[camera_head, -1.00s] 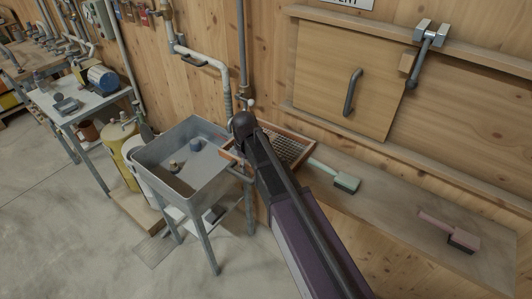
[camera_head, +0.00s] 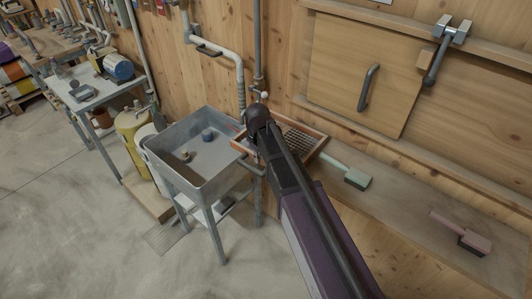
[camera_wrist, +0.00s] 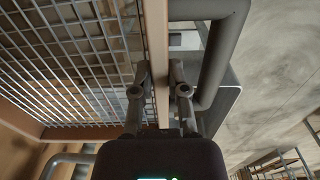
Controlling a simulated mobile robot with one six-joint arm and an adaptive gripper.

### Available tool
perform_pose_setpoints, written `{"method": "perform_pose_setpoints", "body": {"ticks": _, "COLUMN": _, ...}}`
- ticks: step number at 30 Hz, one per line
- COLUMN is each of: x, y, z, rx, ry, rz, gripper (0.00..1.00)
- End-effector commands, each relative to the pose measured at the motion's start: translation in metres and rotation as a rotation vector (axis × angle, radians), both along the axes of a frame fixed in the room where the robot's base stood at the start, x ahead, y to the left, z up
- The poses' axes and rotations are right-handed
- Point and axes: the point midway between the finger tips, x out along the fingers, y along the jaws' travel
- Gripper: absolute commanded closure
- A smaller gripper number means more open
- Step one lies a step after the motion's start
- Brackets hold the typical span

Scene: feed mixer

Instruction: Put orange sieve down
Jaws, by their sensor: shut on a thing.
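The orange sieve (camera_head: 316,144) has a wooden orange-brown frame and a wire mesh. My gripper (camera_wrist: 160,88) is shut on one side rail of the sieve frame (camera_wrist: 155,30) in the wrist view, with the mesh to the left. My fingertips are hidden in the head view. I cannot tell whether the sieve touches the ledge or sink.
The grey sink (camera_head: 178,178) holds small dark items. On the ledge (camera_head: 405,210) lie a green brush (camera_head: 355,178) and a pink brush (camera_head: 473,242). Pipes (camera_head: 238,75) run down the wall. A grey pipe (camera_wrist: 222,55) is close right of my gripper. Bare floor (camera_head: 60,220) is at left.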

Motion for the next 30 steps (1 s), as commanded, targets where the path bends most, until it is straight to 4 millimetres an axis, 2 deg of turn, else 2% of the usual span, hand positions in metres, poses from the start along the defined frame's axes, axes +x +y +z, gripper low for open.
{"method": "perform_pose_setpoints", "body": {"ticks": 11, "x": -0.003, "y": 0.002, "z": 0.018, "rx": 0.000, "ry": 0.000, "rz": 0.000, "gripper": 1.00}}
{"method": "perform_pose_setpoints", "body": {"ticks": 29, "x": -0.003, "y": 0.002, "z": 0.077, "rx": -0.001, "ry": -0.001, "rz": -0.001, "gripper": 1.00}}
{"method": "perform_pose_setpoints", "body": {"ticks": 30, "x": -0.014, "y": 0.009, "z": 0.070, "rx": 0.000, "ry": 0.000, "rz": 0.002, "gripper": 1.00}}
